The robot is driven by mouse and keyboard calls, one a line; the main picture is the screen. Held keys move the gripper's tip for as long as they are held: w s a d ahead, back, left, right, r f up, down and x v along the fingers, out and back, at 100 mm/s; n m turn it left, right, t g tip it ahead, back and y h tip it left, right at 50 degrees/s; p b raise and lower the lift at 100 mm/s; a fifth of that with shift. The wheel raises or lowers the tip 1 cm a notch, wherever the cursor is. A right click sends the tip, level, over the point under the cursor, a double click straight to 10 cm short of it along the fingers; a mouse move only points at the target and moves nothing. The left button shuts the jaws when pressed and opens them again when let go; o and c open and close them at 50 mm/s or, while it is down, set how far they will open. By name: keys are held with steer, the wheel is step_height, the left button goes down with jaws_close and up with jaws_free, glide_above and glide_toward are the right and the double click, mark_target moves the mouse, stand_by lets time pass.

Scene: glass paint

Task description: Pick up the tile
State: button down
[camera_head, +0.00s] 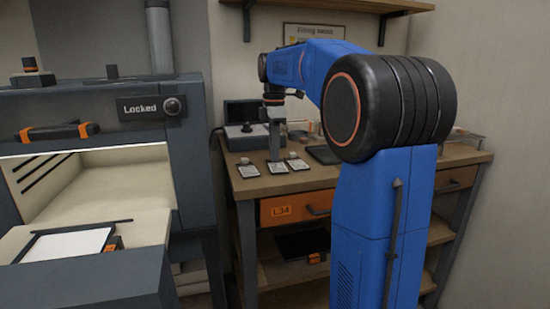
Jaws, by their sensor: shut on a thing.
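Several small pale square tiles lie in a row on the wooden workbench (330,178): a left one (248,171), a middle one (277,168) and a right one (298,164). Small knob-like pieces stand at the left and right tiles. My gripper (275,157) points straight down at the middle tile and is shut on it. The fingertips are small in this view, and I cannot tell whether the tile is clear of the bench.
A dark device with a lever (246,138) stands behind the tiles. A dark flat item (325,154) lies to their right. The drawer marked L34 (290,209) is shut below. At left, a large furnace-like machine (90,120) marked Locked has an open front.

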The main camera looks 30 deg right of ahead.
step_height(320, 180, up, 13)
steer(key=shift+f, duration=0.15)
stand_by(0.7)
